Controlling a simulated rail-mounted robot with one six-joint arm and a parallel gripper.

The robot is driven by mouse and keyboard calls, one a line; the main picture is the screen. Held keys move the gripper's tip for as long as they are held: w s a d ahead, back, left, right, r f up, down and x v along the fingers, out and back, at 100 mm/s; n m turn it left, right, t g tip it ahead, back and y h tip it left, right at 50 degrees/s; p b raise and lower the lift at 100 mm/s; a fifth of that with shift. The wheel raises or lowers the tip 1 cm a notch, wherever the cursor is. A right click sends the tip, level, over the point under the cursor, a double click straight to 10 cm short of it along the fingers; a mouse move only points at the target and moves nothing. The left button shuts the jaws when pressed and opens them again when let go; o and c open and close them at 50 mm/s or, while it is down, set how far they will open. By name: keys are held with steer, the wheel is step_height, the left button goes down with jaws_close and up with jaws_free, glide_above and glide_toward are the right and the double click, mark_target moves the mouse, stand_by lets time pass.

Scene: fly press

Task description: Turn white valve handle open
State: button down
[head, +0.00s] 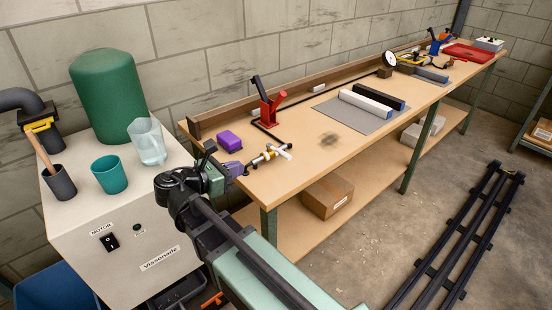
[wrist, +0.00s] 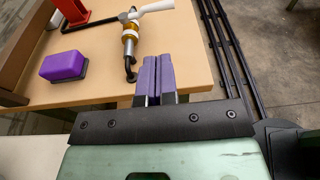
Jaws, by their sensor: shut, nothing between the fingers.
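The valve (wrist: 129,34) stands near the close edge of the wooden bench, with a silver and amber body and a dark hooked pipe end. In the head view the valve (head: 265,158) and the white handle (head: 283,149) look small. My gripper (wrist: 159,60) has purple fingers that are shut and empty. The fingertips are just right of the valve's lower end in the wrist view, apart from the white handle. In the head view my gripper (head: 236,169) is left of the valve.
A purple block (wrist: 73,66) lies left of the valve. A red clamp (head: 270,104) stands behind it, with a dark rod at its base. A white machine cabinet (head: 150,225) with cups stands at the left. The bench (head: 330,148) has bare room to the right.

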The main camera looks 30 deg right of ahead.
mark_target(283, 155)
steer(key=shift+d, duration=0.1)
steer(key=b+x, duration=0.2)
steer(key=x, duration=1.1)
steer(key=shift+w+d+f+b, duration=0.1)
steer(key=shift+d+f+b, duration=0.2)
steer(key=shift+b, duration=0.1)
steer(key=shift+d+r, duration=0.1)
steer(key=shift+d, duration=0.05)
steer(key=shift+t, duration=0.3)
